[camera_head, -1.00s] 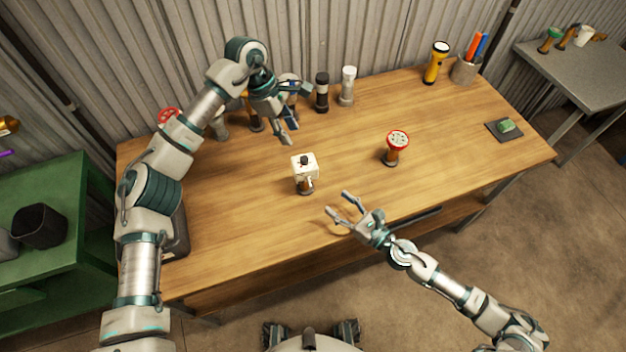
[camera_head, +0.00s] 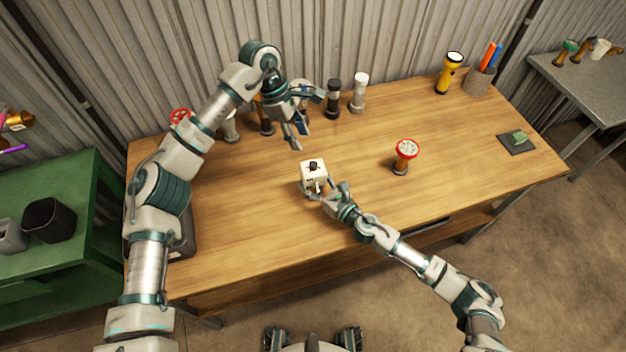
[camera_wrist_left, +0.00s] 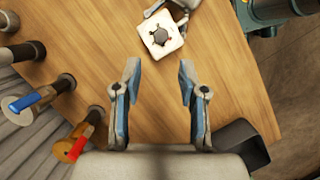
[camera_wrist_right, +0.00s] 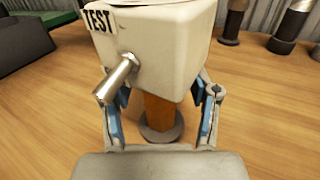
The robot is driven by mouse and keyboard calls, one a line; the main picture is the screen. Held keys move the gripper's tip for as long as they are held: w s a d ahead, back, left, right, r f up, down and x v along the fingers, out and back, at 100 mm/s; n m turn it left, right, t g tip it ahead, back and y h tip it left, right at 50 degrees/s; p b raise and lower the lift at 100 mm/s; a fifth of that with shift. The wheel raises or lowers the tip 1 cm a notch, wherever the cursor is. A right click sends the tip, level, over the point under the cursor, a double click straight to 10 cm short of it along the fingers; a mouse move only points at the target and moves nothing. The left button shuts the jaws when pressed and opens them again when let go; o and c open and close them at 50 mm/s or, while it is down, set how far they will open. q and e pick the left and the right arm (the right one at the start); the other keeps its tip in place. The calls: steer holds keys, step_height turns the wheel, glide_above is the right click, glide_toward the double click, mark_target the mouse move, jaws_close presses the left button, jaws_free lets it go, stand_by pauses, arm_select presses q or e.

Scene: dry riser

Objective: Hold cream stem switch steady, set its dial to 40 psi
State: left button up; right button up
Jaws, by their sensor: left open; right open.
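The cream stem switch (camera_head: 313,170) stands upright near the middle of the wooden bench. It is a cream box with a dark dial on top, and it also shows in the left wrist view (camera_wrist_left: 161,36). In the right wrist view the box (camera_wrist_right: 160,50) carries a "TEST" label and a metal nub, above a brown stem on a dark round base. My right gripper (camera_head: 325,195) is open, its fingers on either side of the stem just below the box; contact cannot be told. My left gripper (camera_head: 295,140) is open and empty, behind and left of the switch, apart from it.
A red-rimmed gauge (camera_head: 406,152) stands to the right on the wooden bench (camera_head: 250,225). Several stemmed fittings line the back, including a black one (camera_head: 333,99). A yellow flashlight (camera_head: 450,75) and a pen cup (camera_head: 479,80) are at back right.

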mark_target(314, 163)
jaws_close()
arm_select(q)
steer(key=shift+o, duration=0.8)
steer(key=s+d+r+n+t+y, duration=0.1)
steer(key=d+r+n+y, duration=0.25)
steer(key=n, duration=1.15)
steer(key=f, duration=1.2)
steer(key=shift+s+d+f, duration=0.2)
steer(key=shift+f, duration=0.15)
